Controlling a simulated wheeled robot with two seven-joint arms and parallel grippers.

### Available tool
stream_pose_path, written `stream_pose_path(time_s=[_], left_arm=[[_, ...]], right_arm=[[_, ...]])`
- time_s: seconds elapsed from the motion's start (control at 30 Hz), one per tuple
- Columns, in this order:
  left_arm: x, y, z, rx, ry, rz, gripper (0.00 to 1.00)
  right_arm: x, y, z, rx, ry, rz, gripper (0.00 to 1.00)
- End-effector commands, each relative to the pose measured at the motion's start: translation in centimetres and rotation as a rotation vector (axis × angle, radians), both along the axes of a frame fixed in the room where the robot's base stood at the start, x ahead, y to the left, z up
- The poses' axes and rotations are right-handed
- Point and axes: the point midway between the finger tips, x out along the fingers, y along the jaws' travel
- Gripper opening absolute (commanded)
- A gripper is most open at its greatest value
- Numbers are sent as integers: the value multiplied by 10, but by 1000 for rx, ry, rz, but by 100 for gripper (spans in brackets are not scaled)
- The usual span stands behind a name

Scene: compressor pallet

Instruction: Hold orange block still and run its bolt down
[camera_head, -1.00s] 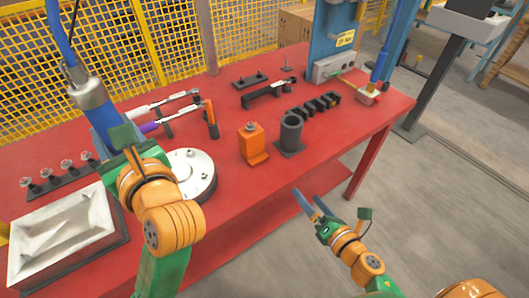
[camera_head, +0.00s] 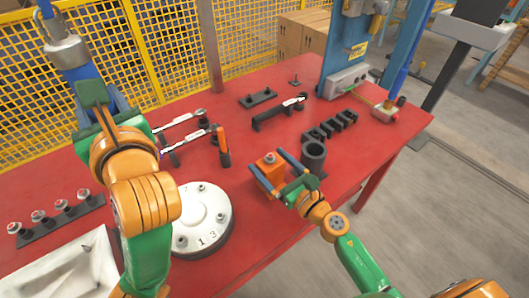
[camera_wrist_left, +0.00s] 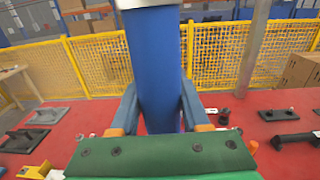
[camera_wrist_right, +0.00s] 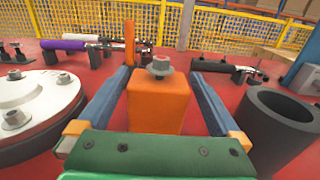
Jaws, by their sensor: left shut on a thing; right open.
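The orange block (camera_head: 268,172) stands upright on the red table. Its grey bolt (camera_wrist_right: 159,66) sits in the top, with the head standing proud. My right gripper (camera_head: 274,164) is open, with its two blue fingers on either side of the block. In the right wrist view the block (camera_wrist_right: 158,105) is between the fingers, with a gap showing on each side. My left gripper (camera_wrist_left: 160,112) is shut on a blue cylindrical tool (camera_wrist_left: 158,60) with a silver collar. It holds the tool upright at the left, away from the block. The tool's working end is hidden.
A dark hollow cylinder (camera_head: 313,156) stands just right of the block. A round white flange (camera_head: 205,215) with bolts lies to its left. Behind are an orange-handled tool (camera_head: 223,145), a black slotted rack (camera_head: 330,125) and a dark bar (camera_head: 275,112).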

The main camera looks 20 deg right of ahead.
Motion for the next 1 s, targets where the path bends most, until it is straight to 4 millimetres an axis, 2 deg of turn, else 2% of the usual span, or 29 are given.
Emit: stream_pose_path(time_s=[0.1, 0.2, 0.53, 0.9, 1.0], left_arm=[[0, 0, 3, -1, -4, 1, 0], [0, 0, 3, -1, -4, 1, 0], [0, 0, 3, -1, -4, 1, 0], [0, 0, 3, -1, -4, 1, 0], [0, 0, 3, -1, -4, 1, 0]], right_arm=[[17, 6, 1, 1, -1, 0, 100], [26, 9, 0, 2, 0, -1, 100], [29, 11, -1, 2, 1, 0, 100], [29, 11, -1, 2, 2, 0, 0], [29, 11, -1, 2, 2, 0, 0]])
